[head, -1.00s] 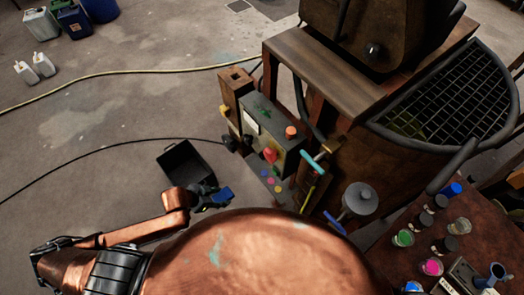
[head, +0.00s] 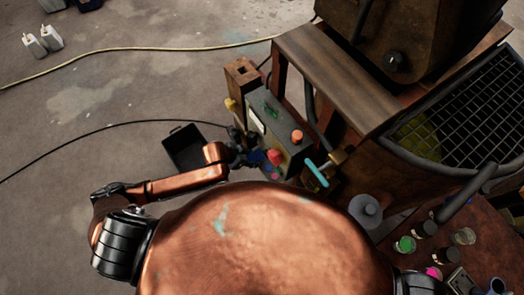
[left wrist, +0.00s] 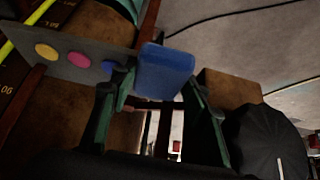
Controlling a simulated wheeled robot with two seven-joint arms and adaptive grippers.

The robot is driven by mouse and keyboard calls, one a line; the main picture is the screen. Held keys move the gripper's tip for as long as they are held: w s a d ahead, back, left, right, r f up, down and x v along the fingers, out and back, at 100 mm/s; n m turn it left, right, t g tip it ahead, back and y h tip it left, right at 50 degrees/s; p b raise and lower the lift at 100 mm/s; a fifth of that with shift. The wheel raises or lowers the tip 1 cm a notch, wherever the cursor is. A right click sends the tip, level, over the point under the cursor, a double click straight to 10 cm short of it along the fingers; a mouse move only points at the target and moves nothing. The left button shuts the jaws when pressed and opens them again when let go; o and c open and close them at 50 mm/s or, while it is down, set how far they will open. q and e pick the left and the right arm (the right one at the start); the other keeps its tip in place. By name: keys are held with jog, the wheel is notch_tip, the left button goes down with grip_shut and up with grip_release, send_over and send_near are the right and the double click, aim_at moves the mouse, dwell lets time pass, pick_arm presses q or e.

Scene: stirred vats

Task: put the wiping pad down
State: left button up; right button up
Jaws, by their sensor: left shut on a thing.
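The wiping pad, a small blue block, is held between the fingers of my left gripper (left wrist: 155,115) in the left wrist view, where the pad (left wrist: 165,70) fills the middle. In the head view my left gripper (head: 242,155) is beside the front of the grey control box (head: 275,125), and the blue pad (head: 257,158) shows only in part at its tip. Whether the pad touches the box cannot be told. An open black tray (head: 183,147) lies left of the gripper, partly behind my arm. My right gripper is out of view.
The box carries an orange button (head: 297,136) and a red knob (head: 274,157). A teal-handled valve (head: 317,172) is to its right. Coloured dots (left wrist: 78,60) on a grey plate are close to the pad. A round grey lid (head: 366,208) and several jars stand at right.

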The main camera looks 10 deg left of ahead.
aim_at(261, 153)
pick_arm(q)
jog(key=w+d, duration=0.3)
jog(key=shift+w+d, duration=0.4)
jog(key=shift+f, duration=0.15)
jog(key=o, duration=0.7)
jog(key=shift+f, duration=0.1)
jog(key=shift+o, duration=0.2)
jog(key=shift+s, duration=0.1)
jog(key=shift+s+a+r, duration=0.1)
jog(key=shift+a+r, duration=0.1)
jog(key=shift+r, duration=0.25)
jog(key=s+a, duration=0.8)
jog(key=shift+s+a+r, duration=0.2)
jog(key=shift+s+a, duration=0.1)
jog(key=shift+s, duration=0.05)
